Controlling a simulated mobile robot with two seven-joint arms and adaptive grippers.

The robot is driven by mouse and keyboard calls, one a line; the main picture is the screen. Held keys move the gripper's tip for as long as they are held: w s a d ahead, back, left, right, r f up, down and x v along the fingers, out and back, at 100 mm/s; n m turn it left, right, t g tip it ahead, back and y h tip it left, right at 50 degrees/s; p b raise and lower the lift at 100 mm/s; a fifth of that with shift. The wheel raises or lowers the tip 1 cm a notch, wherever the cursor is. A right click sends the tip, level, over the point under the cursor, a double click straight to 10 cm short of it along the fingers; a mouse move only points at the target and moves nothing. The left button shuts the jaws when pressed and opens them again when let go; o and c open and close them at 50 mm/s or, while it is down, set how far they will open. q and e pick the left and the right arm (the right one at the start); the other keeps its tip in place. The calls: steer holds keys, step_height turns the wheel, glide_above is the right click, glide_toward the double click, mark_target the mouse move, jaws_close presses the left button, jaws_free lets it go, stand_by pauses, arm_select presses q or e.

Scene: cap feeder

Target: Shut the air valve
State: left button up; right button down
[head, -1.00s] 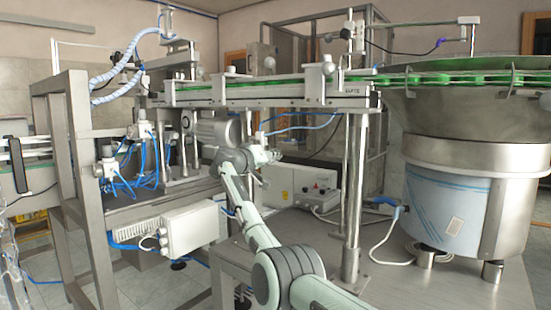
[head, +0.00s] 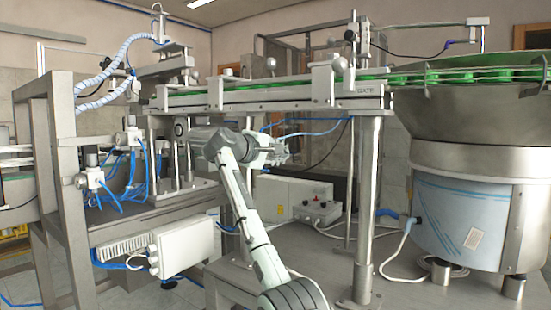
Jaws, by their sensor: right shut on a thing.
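My right gripper (head: 277,151) is below the conveyor, with its fingers pointing right. It is shut on a small part that looks like the air valve, beside a blue air hose (head: 305,133). The fingers and their small size in the head view hide most of the valve, so its handle position cannot be told. My left gripper is not in view.
The conveyor (head: 270,103) with green caps runs just above my right arm. A cap feeder bowl (head: 470,115) stands at right. A white control box (head: 290,197) sits below the gripper. Blue hoses and fittings (head: 130,138) crowd the frame at left.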

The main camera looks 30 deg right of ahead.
steer(key=shift+r+n, duration=0.2)
steer(key=shift+n, duration=0.1)
stand_by(0.4)
steer(key=c, duration=1.3)
jaws_free()
steer(key=shift+o, duration=0.2)
steer(key=v, duration=1.2)
steer(key=shift+a, duration=0.15)
